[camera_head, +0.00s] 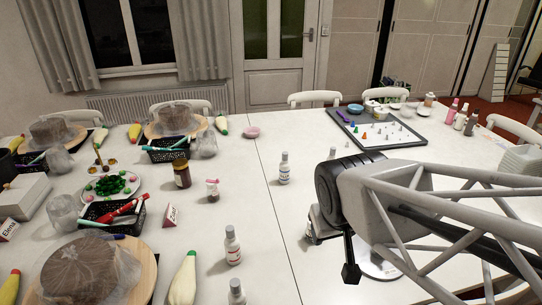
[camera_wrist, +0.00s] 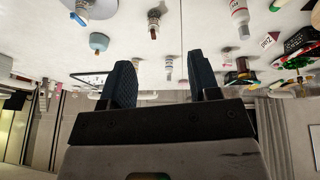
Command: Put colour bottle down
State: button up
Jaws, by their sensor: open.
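Several small white colour bottles with grey caps and labels stand upright on the white table. In the head view one is at the middle (camera_head: 284,168), one is nearer the left front (camera_head: 232,246), and one is at the bottom edge (camera_head: 236,292). Another bottle (camera_head: 311,228) is partly hidden behind my arm. In the wrist view, which is upside down, my gripper (camera_wrist: 160,75) has its two dark fingers apart with nothing between them. A bottle (camera_wrist: 168,68) shows beyond the gap, and a larger one (camera_wrist: 239,18) is to the right. My fingers are mostly hidden in the head view.
Wrapped cakes (camera_head: 92,272) on turntables, black baskets (camera_head: 113,216) with pens and a plate of green sweets (camera_head: 112,186) crowd the left. A brown jar (camera_head: 182,174) stands near the middle. A game tray (camera_head: 376,142) lies at the back right. The strip behind the middle bottle is fairly clear.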

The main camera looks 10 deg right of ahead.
jog(key=shift+g+y, duration=0.5)
jog(key=shift+g, duration=0.3)
jog(key=s+r, duration=0.1)
jog(key=s+a+r, duration=0.2)
jog(key=s, duration=0.1)
jog(key=shift+s+r, duration=0.1)
dwell(0.5)
